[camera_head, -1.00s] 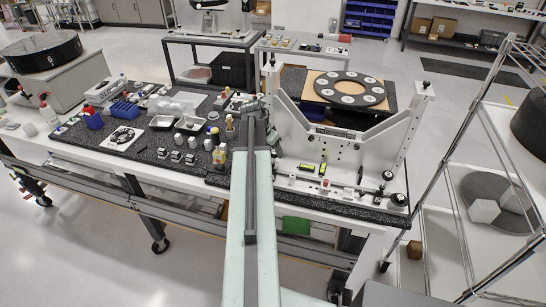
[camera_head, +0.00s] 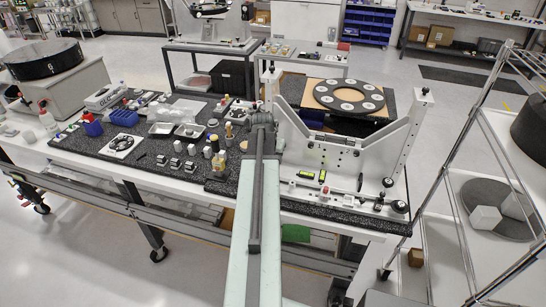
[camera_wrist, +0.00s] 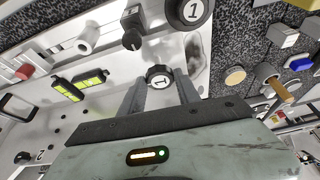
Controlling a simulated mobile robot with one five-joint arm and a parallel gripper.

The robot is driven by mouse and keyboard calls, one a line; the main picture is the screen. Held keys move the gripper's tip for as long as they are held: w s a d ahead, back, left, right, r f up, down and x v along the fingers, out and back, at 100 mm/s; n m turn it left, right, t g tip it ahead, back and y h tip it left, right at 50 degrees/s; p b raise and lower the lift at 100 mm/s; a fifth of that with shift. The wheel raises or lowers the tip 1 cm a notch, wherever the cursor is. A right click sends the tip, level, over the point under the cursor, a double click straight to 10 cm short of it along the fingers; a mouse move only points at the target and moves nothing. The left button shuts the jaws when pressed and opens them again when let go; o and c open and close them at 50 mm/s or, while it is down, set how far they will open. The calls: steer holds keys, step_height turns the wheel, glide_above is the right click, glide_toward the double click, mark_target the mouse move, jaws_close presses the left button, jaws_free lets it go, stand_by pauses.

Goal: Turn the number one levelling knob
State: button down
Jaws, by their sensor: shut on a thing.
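In the wrist view, a dark knob (camera_wrist: 158,78) marked 1 sits between my two grey fingertips, and my gripper (camera_wrist: 160,90) is shut on it. A larger black round piece (camera_wrist: 193,11), also marked 1, shows above it on the pale fixture. In the head view, the white mirror fixture (camera_head: 345,158) stands on the right of the bench. My gripper (camera_head: 262,118) is at its left upright; the knob there is hidden behind my arm.
Green bubble levels (camera_wrist: 78,87) lie on the fixture left of my gripper in the wrist view. A mark 2 (camera_wrist: 40,156) shows at lower left. Bottles and small blocks (camera_head: 190,165) crowd the bench left of my arm. A black ring (camera_head: 348,97) lies behind the fixture.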

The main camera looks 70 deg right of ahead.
steer(key=shift+n, duration=0.3)
steer(key=c, duration=0.9)
jaws_free()
steer(key=shift+o, duration=0.2)
steer(key=shift+r, duration=0.1)
steer(key=p+v, duration=0.7)
steer(key=shift+r, duration=0.3)
steer(key=shift+s+a, duration=0.1)
steer(key=shift+a, duration=0.05)
